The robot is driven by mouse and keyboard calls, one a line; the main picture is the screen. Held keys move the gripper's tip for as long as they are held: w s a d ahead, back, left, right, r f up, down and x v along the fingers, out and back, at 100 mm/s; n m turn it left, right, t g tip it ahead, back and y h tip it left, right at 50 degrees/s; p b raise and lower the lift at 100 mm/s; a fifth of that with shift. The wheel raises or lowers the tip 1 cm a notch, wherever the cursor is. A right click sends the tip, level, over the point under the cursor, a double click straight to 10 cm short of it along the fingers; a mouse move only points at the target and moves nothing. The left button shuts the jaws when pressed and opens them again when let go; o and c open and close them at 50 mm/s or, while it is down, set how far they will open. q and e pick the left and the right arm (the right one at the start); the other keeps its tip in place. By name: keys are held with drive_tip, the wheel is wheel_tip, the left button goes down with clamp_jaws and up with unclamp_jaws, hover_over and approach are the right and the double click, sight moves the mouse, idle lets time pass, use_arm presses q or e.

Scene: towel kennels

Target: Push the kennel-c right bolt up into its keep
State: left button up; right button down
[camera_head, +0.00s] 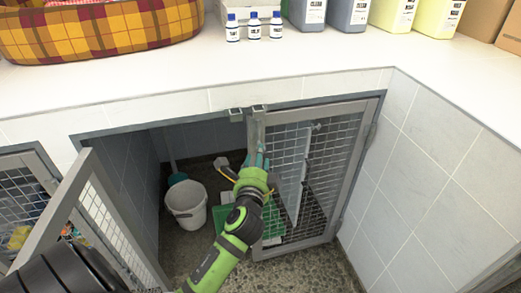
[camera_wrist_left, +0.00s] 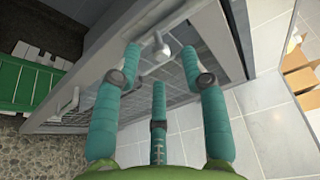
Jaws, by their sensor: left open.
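The right mesh door (camera_head: 312,180) of the kennel stands in the right half of the opening. Two small metal keeps, the left one (camera_head: 236,114) and the right one (camera_head: 259,109), sit at the top edge, the right one above this door's free upright. My left gripper (camera_head: 262,155) is at the upper part of that upright. In the left wrist view the gripper (camera_wrist_left: 160,62) is open, its teal fingers spread around a pale bolt knob (camera_wrist_left: 162,46) on the door frame. Contact cannot be told. The fingers hide the bolt in the head view. My right gripper is not in view.
The left mesh door (camera_head: 100,215) stands swung open. A white bucket (camera_head: 186,208) and a green item (camera_head: 273,222) are inside the kennel. The worktop (camera_head: 330,70) above carries a plaid bed (camera_head: 100,33), small bottles (camera_head: 254,27) and jugs (camera_head: 347,14). A tiled wall (camera_head: 420,170) bounds the right side.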

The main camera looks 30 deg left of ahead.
use_arm(q)
drive_tip(key=x, duration=0.5)
drive_tip(key=shift+c, duration=0.4)
